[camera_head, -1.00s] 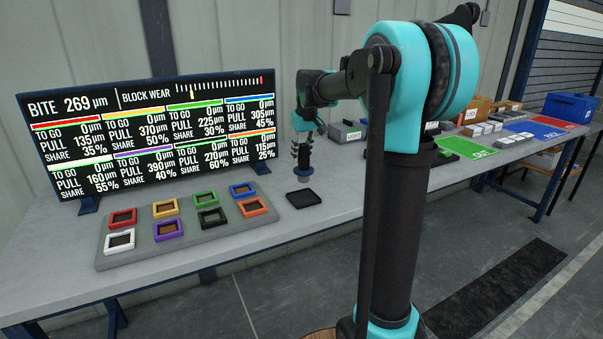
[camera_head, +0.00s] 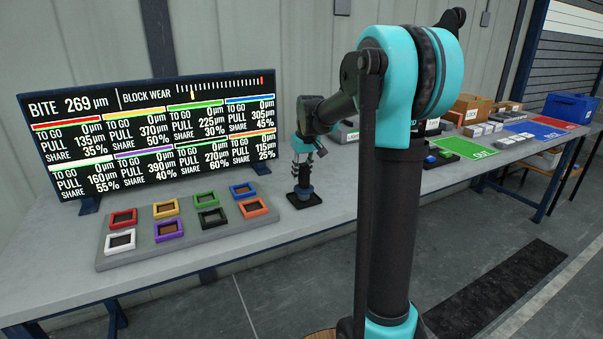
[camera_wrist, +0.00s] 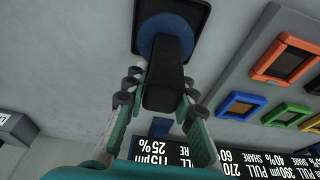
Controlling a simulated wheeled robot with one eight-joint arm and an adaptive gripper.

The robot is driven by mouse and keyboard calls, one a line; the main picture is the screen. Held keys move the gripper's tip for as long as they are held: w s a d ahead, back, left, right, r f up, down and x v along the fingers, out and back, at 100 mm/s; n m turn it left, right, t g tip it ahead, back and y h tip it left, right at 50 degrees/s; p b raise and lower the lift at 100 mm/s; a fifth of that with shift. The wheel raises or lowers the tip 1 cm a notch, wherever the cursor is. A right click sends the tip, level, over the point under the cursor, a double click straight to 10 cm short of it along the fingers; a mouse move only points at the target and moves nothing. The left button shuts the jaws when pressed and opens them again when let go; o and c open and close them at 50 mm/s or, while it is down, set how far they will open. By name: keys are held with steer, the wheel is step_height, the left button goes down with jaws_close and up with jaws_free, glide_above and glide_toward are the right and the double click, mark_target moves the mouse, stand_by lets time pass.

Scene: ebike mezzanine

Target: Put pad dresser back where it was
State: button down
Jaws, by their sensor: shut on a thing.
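The pad dresser, with a black handle (camera_wrist: 165,88) and a round blue base, is held in my gripper (camera_wrist: 160,85). My gripper's fingers are shut on both sides of the handle. The blue base is over the square black tray (camera_wrist: 142,14), inside its outline in the wrist view. In the head view my gripper (camera_head: 303,176) is upright above the tray (camera_head: 313,201), and the dresser's blue base (camera_head: 303,194) shows low at the tray. I cannot tell whether the base touches the tray floor.
A grey board (camera_head: 105,262) with several coloured square frames lies left of the tray. A display screen (camera_head: 150,135) stands behind it. Bench top (camera_head: 340,195) is bare right of the tray. Green (camera_head: 470,147) and red (camera_head: 548,127) mats lie farther right.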

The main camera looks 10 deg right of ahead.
steer(key=shift+f, duration=0.1)
steer(key=c, duration=1.3)
jaws_free()
steer(key=shift+o, duration=0.2)
steer(key=v, duration=1.2)
steer(key=shift+m+t, duration=0.4)
steer(key=shift+m, duration=0.4)
steer(key=s+f, duration=0.4)
steer(key=s+d+f, duration=0.1)
steer(key=s+f, duration=0.3)
steer(key=s+d+f, duration=0.1)
steer(key=s+f, duration=0.3)
steer(key=f, duration=0.1)
steer(key=shift+d, duration=0.1)
steer(key=s+d+f+m, duration=0.1)
steer(key=s+f+m, duration=0.1)
steer(key=s+f, duration=1.2)
steer(key=s, duration=0.3)
steer(key=shift+d+t+h, duration=0.3)
steer(key=shift+d+h, duration=0.05)
steer(key=shift+h, duration=0.05)
steer(key=shift+s, duration=0.15)
